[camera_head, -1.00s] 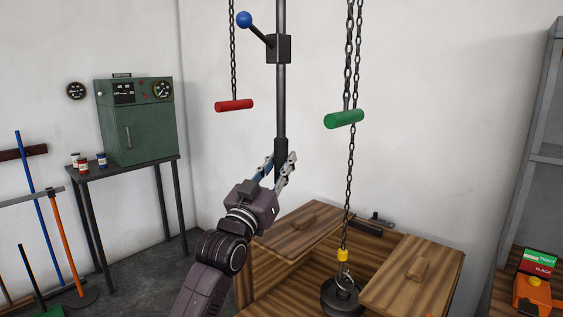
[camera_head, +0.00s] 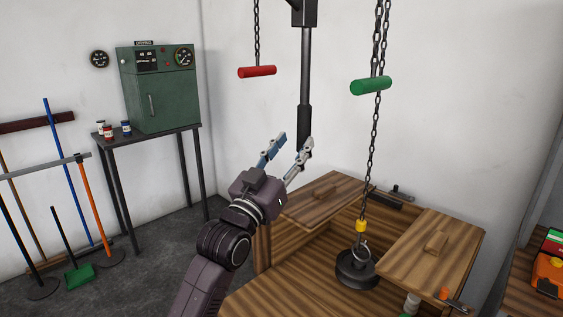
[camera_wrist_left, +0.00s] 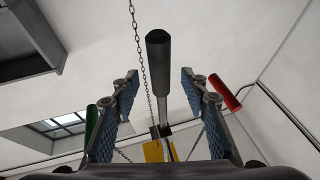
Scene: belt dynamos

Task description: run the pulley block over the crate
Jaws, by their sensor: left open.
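The wooden crate (camera_head: 262,299) stands at the lower right, with the dark round weight (camera_head: 357,272) between its lid-like panels. A yellow collar and hook join the weight to a chain (camera_head: 371,150); whether the weight rests on the crate's floor I cannot tell. A yellow block (camera_wrist_left: 154,150), perhaps the pulley block, shows overhead in the left wrist view. A pole with a dark grip (camera_head: 304,125) hangs down above the crate; the grip (camera_wrist_left: 158,52) also shows in the left wrist view. My left gripper (camera_head: 289,149) is open and empty, close to the grip's lower end. My right gripper is out of view.
A red handle (camera_head: 257,71) and a green handle (camera_head: 371,86) hang on chains either side of the pole. A green cabinet (camera_head: 159,90) stands on a table at left, near brooms. An orange control box (camera_head: 549,272) is at the right edge.

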